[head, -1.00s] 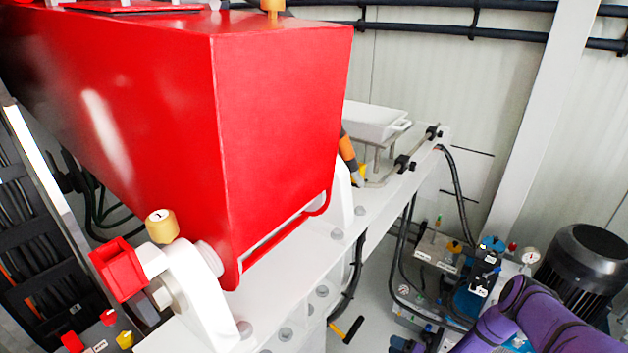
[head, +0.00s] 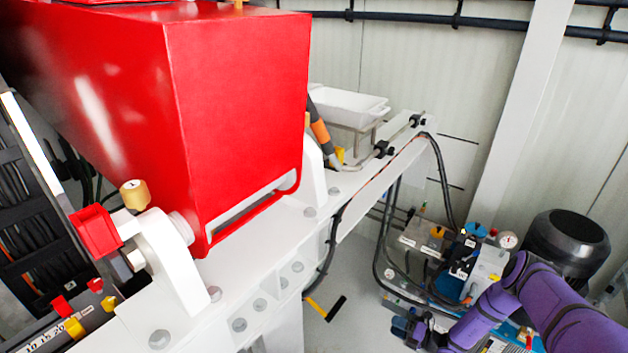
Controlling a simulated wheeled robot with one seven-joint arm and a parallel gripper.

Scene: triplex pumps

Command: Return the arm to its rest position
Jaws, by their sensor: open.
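My purple arm (head: 535,295) is in the lower right of the head view, bent at an elbow. Its forearm runs down and left to my gripper (head: 402,326), a small dark end with blue parts near the bottom edge. My gripper is open and nothing shows in it. It is in front of the pump unit on the floor and right of the white beam, apart from the red block. Its finger details are small.
A large red block (head: 240,120) sits on a white beam (head: 270,275) at left and centre. A white tray (head: 345,105) stands behind. A pump unit with hoses and gauges (head: 450,250) and a black motor (head: 568,240) stand close around my arm. Bare floor (head: 350,275) shows left of my gripper.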

